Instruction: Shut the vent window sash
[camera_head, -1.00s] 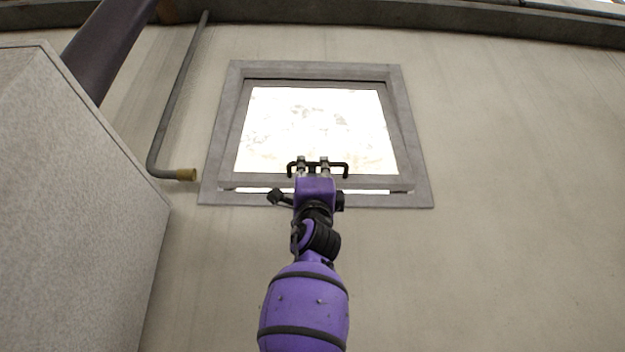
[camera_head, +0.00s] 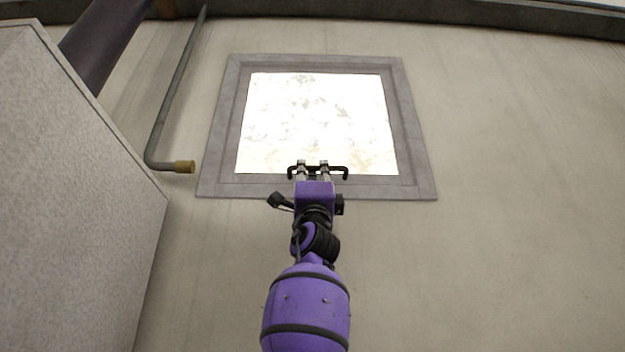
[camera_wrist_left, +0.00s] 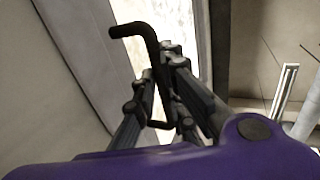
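The vent window sash (camera_head: 270,179) is a grey frame around a bright pane. It sits level within the outer grey window frame (camera_head: 418,140), with no gap showing along its lower edge. A black bar handle (camera_head: 342,168) is on the sash's lower rail. My purple left gripper (camera_head: 312,164) is at the handle, its fingers shut on the bar. In the left wrist view the handle (camera_wrist_left: 153,50) runs between the two fingers (camera_wrist_left: 160,82). My right gripper is not in view.
A large pale box-like block (camera_head: 70,200) stands at the left. A grey pipe (camera_head: 174,100) with a brass-coloured end (camera_head: 184,167) runs down the wall beside the window. The wall (camera_head: 520,200) to the right is clear.

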